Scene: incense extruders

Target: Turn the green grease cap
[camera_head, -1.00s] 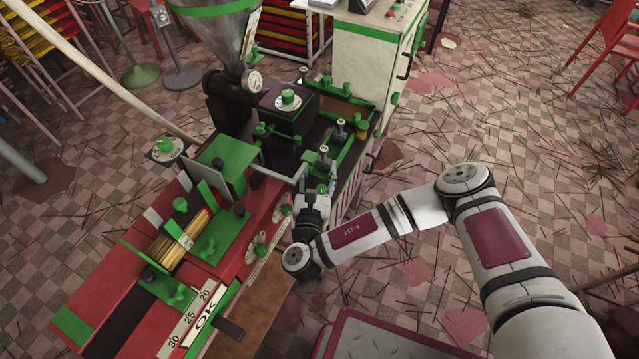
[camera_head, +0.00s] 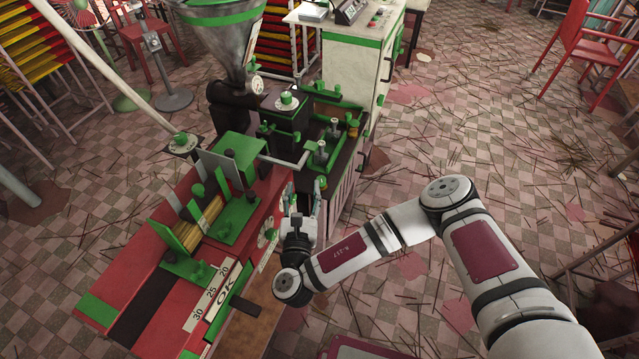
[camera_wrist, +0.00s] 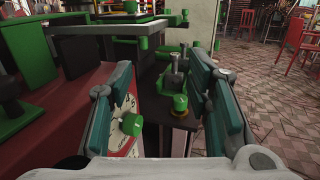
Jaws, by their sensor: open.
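My gripper (camera_head: 308,208) is open beside the near right side of the red and green extruder. In the wrist view, my gripper's (camera_wrist: 160,65) teal pads stand apart with nothing held between them. Between the fingers I see a small green cap on a brass collar (camera_wrist: 180,103), apart from both pads; it looks like the grease cap, though I cannot be sure. A green knob (camera_wrist: 131,125) on a white numbered dial shows close by the left finger.
Grey metal posts (camera_head: 320,151) on green bases stand on the machine beyond my gripper. A steel hopper (camera_head: 229,40) rises behind, and a white cabinet (camera_head: 354,62) stands at the back. The tiled floor (camera_head: 420,285) to the right has scattered sticks and open room.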

